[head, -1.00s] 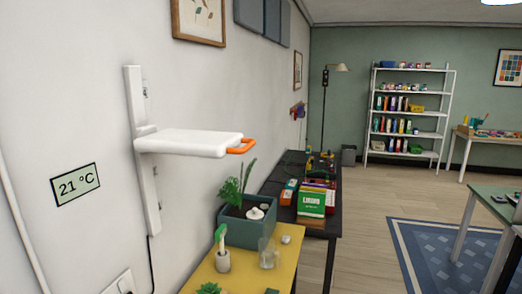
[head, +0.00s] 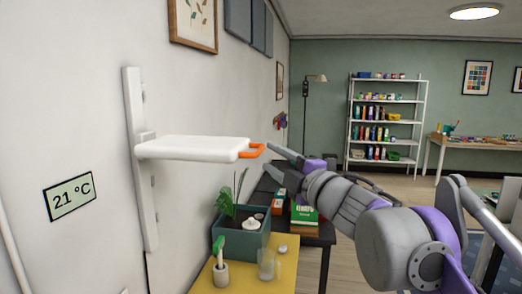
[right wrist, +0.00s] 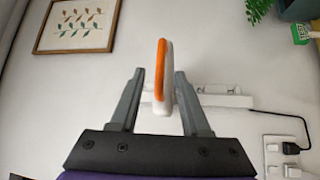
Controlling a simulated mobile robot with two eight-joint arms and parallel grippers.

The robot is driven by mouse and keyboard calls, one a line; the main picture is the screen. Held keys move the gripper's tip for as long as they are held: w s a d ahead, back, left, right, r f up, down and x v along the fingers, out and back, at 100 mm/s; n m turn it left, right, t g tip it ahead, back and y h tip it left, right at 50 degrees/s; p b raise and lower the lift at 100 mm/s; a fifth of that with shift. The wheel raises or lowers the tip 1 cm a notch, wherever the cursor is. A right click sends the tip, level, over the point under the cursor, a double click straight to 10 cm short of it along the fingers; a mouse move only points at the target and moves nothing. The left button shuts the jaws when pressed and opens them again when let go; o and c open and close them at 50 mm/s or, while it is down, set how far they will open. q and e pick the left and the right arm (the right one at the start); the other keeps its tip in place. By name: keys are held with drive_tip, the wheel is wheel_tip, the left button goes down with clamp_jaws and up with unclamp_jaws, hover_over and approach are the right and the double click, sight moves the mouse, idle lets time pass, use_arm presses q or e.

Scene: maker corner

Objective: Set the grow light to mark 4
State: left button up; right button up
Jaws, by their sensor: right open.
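The grow light (head: 195,148) is a white flat panel on a white vertical wall rail (head: 140,160), with an orange handle (head: 252,150) at its free end. No mark numbers are readable. My right gripper (head: 272,153) reaches in from the right, its fingertips close to the handle. In the right wrist view, the open fingers of the right gripper (right wrist: 157,105) stand on either side of the orange handle (right wrist: 160,70) and the panel's end, with gaps on both sides. My left gripper is not in view.
Below the light, a planter (head: 240,236) with a green plant stands on a yellow table (head: 245,278) beside a clear glass (head: 266,262). A dark table with books and boxes (head: 304,214) is behind. A plug socket (right wrist: 283,158) is on the wall.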

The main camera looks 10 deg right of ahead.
sight(259, 150)
drive_tip(key=x, duration=0.6)
drive_tip(key=shift+p, duration=0.35)
clamp_jaws()
idle(1.0)
